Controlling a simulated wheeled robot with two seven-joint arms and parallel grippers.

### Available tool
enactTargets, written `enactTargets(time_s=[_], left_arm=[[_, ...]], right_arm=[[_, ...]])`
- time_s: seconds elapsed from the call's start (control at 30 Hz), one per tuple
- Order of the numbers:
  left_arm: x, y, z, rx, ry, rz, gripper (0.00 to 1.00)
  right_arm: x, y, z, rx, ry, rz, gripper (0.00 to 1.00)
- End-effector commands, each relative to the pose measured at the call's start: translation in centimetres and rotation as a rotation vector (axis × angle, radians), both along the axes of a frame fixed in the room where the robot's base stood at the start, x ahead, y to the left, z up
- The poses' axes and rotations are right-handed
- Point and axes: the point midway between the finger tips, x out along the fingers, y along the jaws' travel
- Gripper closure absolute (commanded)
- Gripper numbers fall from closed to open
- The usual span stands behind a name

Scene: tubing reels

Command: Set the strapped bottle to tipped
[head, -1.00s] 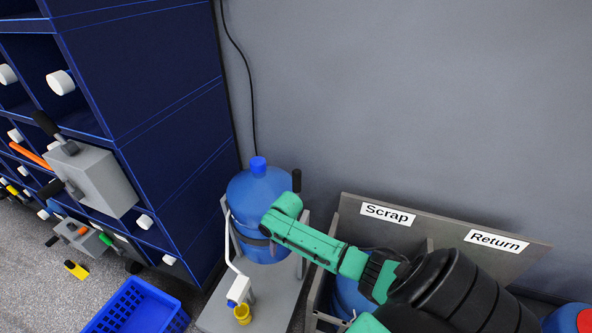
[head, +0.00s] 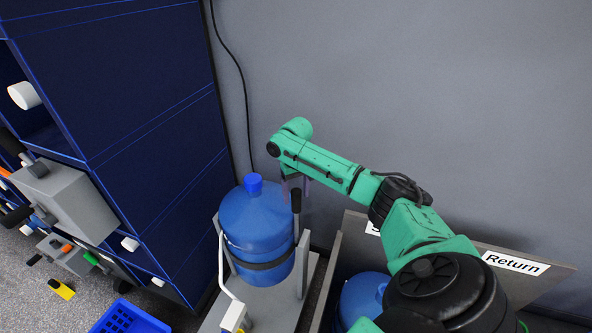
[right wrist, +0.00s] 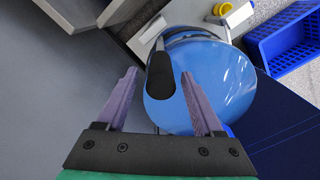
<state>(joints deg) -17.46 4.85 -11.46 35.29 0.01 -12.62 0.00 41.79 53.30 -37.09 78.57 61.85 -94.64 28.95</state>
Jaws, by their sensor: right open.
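The strapped bottle (head: 252,222) is a large blue jug with a blue cap and a dark strap (head: 262,264) round its lower body. It stands upright in a grey cradle on a stand (head: 268,308). A black handle (head: 296,201) rises from the cradle's right side; it also shows in the right wrist view (right wrist: 160,74). My right gripper (head: 297,183), with purple fingers, is close to the handle's top. In the right wrist view its open fingers (right wrist: 158,78) point toward the handle and bottle, with the handle between them in the picture. Whether they touch it is unclear. My left gripper is out of view.
A bin with a "Return" label (head: 516,263) stands right of the stand, partly behind my right arm, with another blue bottle (head: 362,298) in it. A dark blue shelf unit (head: 120,130) is at left. A blue basket (head: 128,318) sits on the floor.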

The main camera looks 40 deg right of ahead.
Motion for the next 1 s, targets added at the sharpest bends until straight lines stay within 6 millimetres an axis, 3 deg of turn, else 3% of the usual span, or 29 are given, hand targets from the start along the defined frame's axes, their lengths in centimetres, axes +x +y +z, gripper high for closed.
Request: enactTargets(time_s=[0.1, 0.2, 0.5, 0.67, 0.7, 1.0], left_arm=[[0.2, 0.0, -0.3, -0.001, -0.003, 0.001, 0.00], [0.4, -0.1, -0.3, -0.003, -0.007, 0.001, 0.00], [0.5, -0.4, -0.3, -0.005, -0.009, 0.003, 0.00], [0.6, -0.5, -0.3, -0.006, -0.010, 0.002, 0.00], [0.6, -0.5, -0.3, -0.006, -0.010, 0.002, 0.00], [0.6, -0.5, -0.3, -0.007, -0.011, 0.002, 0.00]], right_arm=[[0.0, 0.0, -2.6, -0.001, 0.001, 0.001, 0.31], [0.0, 0.0, -3.8, 0.000, -0.001, 0.001, 0.31], [0.0, 0.0, -4.3, -0.001, -0.002, 0.002, 0.31], [0.0, 0.0, -4.3, -0.002, -0.002, 0.002, 0.93], [0.0, 0.0, -4.3, -0.002, -0.002, 0.002, 1.00], [0.0, 0.0, -4.2, -0.002, -0.002, 0.002, 1.00]])
